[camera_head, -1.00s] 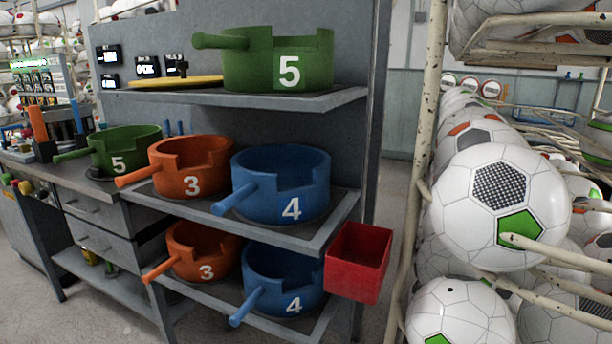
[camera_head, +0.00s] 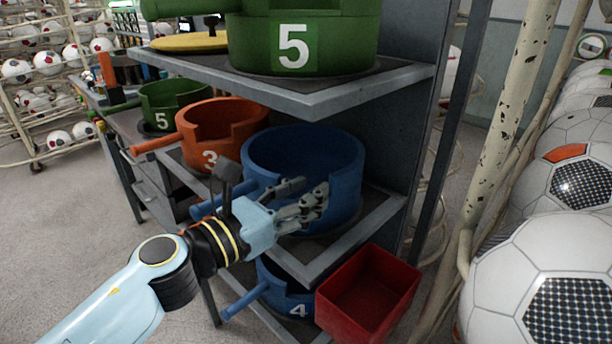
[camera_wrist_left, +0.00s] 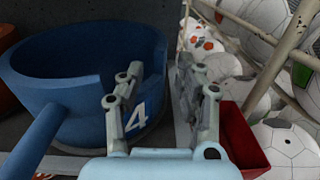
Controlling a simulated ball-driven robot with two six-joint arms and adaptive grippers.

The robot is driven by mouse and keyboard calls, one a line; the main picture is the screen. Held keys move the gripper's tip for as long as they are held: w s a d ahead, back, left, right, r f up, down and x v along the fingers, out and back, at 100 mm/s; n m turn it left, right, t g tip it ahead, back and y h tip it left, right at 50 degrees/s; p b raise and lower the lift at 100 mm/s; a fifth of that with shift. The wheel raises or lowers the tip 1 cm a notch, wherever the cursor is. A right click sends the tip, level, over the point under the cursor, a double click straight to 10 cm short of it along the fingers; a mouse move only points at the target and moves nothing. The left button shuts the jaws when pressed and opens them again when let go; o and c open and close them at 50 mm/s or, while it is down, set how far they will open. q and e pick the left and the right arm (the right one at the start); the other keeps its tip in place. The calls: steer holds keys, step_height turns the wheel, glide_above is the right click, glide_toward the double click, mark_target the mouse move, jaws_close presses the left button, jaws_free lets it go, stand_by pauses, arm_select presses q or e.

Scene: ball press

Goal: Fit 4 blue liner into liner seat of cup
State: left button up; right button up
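A blue liner (camera_head: 345,170) stands upright on the middle shelf, its rim notched and its handle pointing to the lower left. It also shows in the left wrist view (camera_wrist_left: 60,75), with a white 4 on its wall. My left gripper (camera_head: 308,190) is in front of its wall in the head view, hiding its number and part of its handle. The left gripper (camera_wrist_left: 160,82) is open and empty, its two fingers apart beside the liner's numbered side. Whether it touches the liner is unclear. A second blue 4 liner (camera_head: 290,298) stands on the shelf below. No cup with a liner seat is identifiable. My right gripper is out of view.
Orange 3 liner (camera_head: 225,130) stands left of the upper blue liner, with a green 5 liner (camera_head: 175,105) beyond. A large green 5 liner (camera_head: 340,45) is on the shelf above. Red bin (camera_head: 345,315) hangs at the shelf's front corner. A ball rack (camera_head: 500,110) is at right.

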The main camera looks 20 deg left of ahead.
mark_target(361, 162)
arm_select(q)
steer(key=p+x, duration=0.1)
steer(key=x, duration=0.9)
steer(key=shift+s+d+f, duration=0.1)
steer(key=shift+s, duration=0.1)
jaws_close()
